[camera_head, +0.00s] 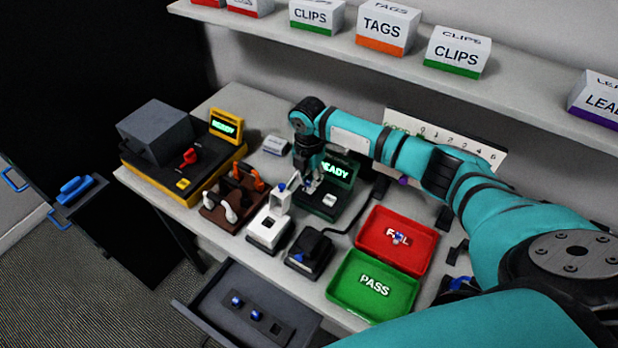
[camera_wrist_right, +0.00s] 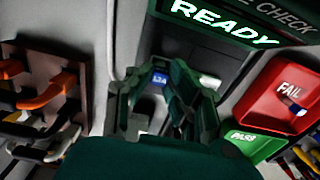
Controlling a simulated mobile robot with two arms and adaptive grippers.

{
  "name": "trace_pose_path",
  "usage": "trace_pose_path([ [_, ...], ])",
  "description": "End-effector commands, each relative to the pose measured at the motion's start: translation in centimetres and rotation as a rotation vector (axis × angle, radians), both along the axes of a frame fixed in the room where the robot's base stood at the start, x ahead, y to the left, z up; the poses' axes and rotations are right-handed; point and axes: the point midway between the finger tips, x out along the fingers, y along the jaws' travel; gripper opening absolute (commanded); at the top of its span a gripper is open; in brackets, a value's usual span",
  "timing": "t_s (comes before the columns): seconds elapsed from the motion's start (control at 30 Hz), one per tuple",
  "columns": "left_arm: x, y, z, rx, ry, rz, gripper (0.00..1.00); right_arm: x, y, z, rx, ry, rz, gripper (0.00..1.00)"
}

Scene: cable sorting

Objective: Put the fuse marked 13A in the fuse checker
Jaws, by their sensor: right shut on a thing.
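The fuse checker (camera_head: 321,207) is a dark green unit with a lit READY screen (camera_head: 338,171), standing towards the back of the table. In the right wrist view its READY screen (camera_wrist_right: 222,25) is just beyond my fingers. My right gripper (camera_head: 309,184) is at the checker, pointing down. In the wrist view the right gripper (camera_wrist_right: 160,95) is shut on a small fuse (camera_wrist_right: 159,79) with a blue band that appears to read 13A. The fingers hide most of the fuse, and I cannot tell whether it touches the checker. My left gripper is not in view.
A red FAIL tray (camera_head: 371,248) holds a small fuse; a green PASS tray (camera_head: 344,291) is in front of it. An open drawer (camera_head: 207,307) holds two blue-banded fuses. A white press-like tool (camera_head: 266,231) and brown cable rack (camera_head: 216,216) stand left of the checker.

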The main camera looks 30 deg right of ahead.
Motion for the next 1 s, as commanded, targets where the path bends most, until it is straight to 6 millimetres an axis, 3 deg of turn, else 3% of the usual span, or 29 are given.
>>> trace_pose_path([
  [0.33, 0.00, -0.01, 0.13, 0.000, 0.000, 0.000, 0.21, 0.00, 0.00, -0.11, 0.000, 0.000, 0.000, 0.02],
  [0.37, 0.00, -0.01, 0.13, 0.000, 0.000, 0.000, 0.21, 0.00, 0.00, -0.11, 0.000, 0.000, 0.000, 0.18],
  [0.57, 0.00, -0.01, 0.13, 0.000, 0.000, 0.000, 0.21, 0.01, -0.02, -0.10, 0.000, 0.000, 0.000, 0.43],
  [0.77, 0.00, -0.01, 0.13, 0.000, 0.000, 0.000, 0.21, 0.00, -0.02, -0.11, 0.000, 0.000, 0.000, 0.45],
  [0.93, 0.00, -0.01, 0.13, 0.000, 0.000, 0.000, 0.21, 0.01, -0.03, -0.11, 0.000, 0.000, 0.000, 0.67],
  [1.0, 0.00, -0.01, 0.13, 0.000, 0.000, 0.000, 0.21, 0.01, -0.03, -0.10, -0.001, -0.001, 0.000, 0.70],
])
